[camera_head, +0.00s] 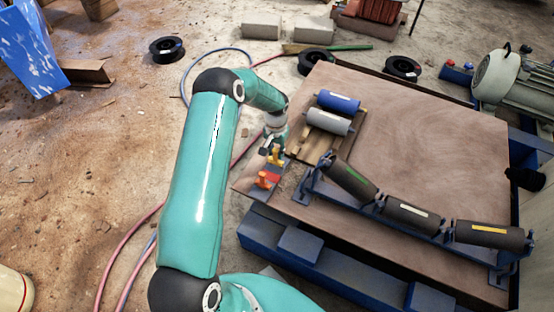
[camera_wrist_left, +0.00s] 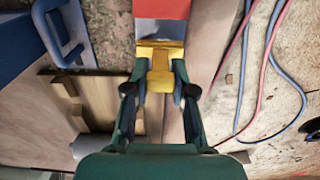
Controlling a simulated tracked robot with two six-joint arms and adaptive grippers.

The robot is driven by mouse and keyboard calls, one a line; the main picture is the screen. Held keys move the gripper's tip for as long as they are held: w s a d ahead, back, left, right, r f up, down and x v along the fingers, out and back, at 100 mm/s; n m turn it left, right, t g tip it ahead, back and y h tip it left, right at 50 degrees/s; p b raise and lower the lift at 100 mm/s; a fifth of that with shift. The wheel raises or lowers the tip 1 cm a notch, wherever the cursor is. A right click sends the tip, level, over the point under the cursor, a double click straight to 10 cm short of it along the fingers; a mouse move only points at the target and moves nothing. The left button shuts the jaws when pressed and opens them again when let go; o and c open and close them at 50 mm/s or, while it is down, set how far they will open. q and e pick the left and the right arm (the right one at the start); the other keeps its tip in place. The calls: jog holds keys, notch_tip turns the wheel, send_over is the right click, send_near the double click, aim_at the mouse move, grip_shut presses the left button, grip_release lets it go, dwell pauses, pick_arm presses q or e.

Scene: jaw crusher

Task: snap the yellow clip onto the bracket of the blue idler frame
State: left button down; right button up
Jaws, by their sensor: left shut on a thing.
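My left gripper (camera_head: 273,150) is low over the near-left corner of the wooden board. In the left wrist view its two fingers (camera_wrist_left: 160,92) are shut on the yellow clip (camera_wrist_left: 160,70). The clip also shows in the head view (camera_head: 277,157), small and partly covered by the gripper. The blue idler frame (camera_head: 425,232) lies on the board to the right of the gripper, with dark rollers on it. A blue loop-shaped bracket (camera_wrist_left: 62,38) at its near end shows in the left wrist view, left of the clip and apart from it. My right gripper is out of view.
A blue roller (camera_head: 338,101) and a grey roller (camera_head: 328,121) lie on a wooden pallet behind. The board (camera_head: 440,125) is bare at the back right. Hoses (camera_head: 140,248) run along the floor.

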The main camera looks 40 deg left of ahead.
pick_arm(q)
jog(key=shift+r+p, duration=0.9)
jog(key=shift+r, duration=0.9)
jog(key=shift+r, duration=0.1)
